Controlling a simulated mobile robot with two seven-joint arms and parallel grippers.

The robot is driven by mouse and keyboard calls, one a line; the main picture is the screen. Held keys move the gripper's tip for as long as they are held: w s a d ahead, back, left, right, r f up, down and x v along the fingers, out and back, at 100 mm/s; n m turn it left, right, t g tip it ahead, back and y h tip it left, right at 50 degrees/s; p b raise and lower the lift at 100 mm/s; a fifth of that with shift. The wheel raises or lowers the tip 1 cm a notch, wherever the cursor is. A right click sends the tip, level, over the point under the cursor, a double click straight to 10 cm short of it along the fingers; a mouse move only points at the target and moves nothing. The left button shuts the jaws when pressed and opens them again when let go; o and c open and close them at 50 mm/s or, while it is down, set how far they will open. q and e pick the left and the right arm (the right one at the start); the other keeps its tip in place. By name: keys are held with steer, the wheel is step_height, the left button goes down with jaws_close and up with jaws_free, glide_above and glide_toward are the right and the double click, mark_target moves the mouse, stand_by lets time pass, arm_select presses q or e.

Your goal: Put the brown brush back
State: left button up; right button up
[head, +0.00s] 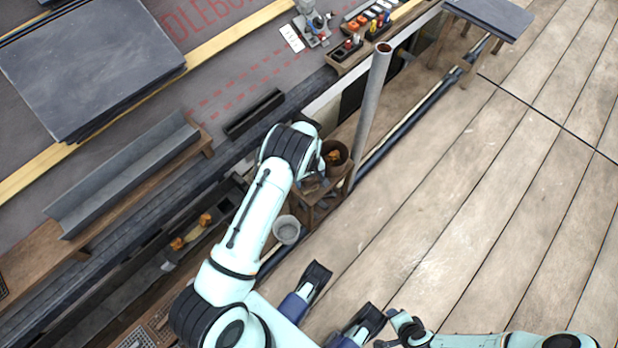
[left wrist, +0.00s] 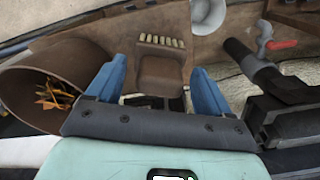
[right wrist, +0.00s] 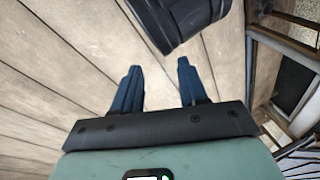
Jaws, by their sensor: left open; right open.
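The brown brush (left wrist: 160,72) shows in the left wrist view, a brown block with a row of pale bristle tufts along its far edge. My left gripper (left wrist: 158,84) is open, with one blue finger on each side of the brush in the picture. I cannot tell whether the fingers touch it. In the head view my left arm reaches over a small wooden stand (head: 328,207), and its wrist hides much of that spot. My right gripper (right wrist: 157,88) is open and empty above the plank deck.
A brown bucket (left wrist: 62,80) with orange scraps is left of my left gripper in its wrist view. A grey bucket (head: 287,230) and an upright pole (head: 370,110) stand near the stand. The plank deck (head: 450,230) is mostly clear.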

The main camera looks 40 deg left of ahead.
arm_select(q)
step_height(320, 180, up, 12)
steer(key=p, duration=0.2)
steer(key=shift+p, duration=0.35)
arm_select(e)
steer(key=s+a+r+g, duration=0.1)
steer(key=s+a+r, duration=0.1)
steer(key=s+r, duration=0.1)
steer(key=shift+s+r+g+y, duration=0.25)
steer(key=shift+s+g+y, duration=0.05)
steer(key=shift+s, duration=0.5)
steer(key=shift+a, duration=0.1)
